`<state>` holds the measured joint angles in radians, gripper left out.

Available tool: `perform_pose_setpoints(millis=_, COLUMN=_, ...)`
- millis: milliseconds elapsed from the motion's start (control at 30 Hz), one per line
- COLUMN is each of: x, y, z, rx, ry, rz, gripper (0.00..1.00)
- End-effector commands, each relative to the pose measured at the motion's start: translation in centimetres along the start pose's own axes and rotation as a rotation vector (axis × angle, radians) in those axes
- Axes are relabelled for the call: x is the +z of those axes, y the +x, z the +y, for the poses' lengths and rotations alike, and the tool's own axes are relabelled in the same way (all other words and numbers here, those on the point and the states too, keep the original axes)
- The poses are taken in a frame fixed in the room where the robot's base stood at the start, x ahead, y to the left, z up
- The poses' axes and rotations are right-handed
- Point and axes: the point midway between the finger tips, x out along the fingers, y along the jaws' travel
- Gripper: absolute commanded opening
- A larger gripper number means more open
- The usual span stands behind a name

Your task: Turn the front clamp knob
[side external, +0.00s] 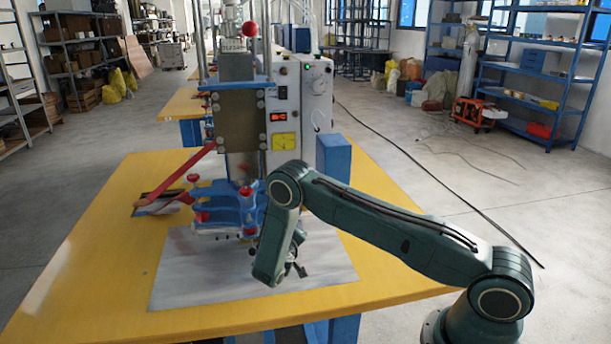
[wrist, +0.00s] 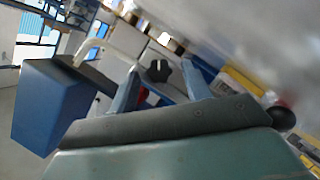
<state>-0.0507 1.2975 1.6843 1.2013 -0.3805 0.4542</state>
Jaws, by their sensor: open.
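A black lobed knob (wrist: 158,70) with a pale mark shows in the wrist view against a white panel. My gripper (wrist: 160,67) is open, its two blue-grey fingers on either side of the knob in this view. I cannot tell how far the knob is from the fingertips or whether they touch it. In the side view my gripper (side external: 294,262) is low over the grey plate, mostly hidden behind my arm. The blue clamp (side external: 228,207) with red knobs stands left of it. The black knob cannot be made out there.
The welding machine (side external: 236,110) with its white control box (side external: 298,100) rises behind the clamp. A blue box (wrist: 50,105) fills the left of the wrist view. A red lever (side external: 175,178) sticks out left. The yellow table (side external: 95,280) is clear at front left.

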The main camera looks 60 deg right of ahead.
Motion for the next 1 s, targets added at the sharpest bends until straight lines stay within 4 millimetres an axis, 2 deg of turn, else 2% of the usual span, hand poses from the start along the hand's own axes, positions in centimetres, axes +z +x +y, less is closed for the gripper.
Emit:
perform_pose_setpoints(millis=133, x=0.01, y=0.0, z=0.0, rx=0.0, ry=0.0, rz=0.0, gripper=0.49)
perform_pose_setpoints(millis=167, x=0.01, y=-0.01, z=0.0, rx=0.0, ry=0.0, rz=0.0, gripper=0.45)
perform_pose_setpoints(millis=367, x=0.01, y=-0.02, z=0.0, rx=0.0, ry=0.0, rz=0.0, gripper=0.06)
perform_pose_setpoints(millis=667, x=0.01, y=-0.03, z=-0.03, rx=0.008, ry=-0.017, rz=0.0, gripper=0.05)
perform_pose_setpoints(millis=1000, x=0.07, y=-0.04, z=-0.28, rx=0.066, ry=-0.158, rz=-0.001, gripper=0.05)
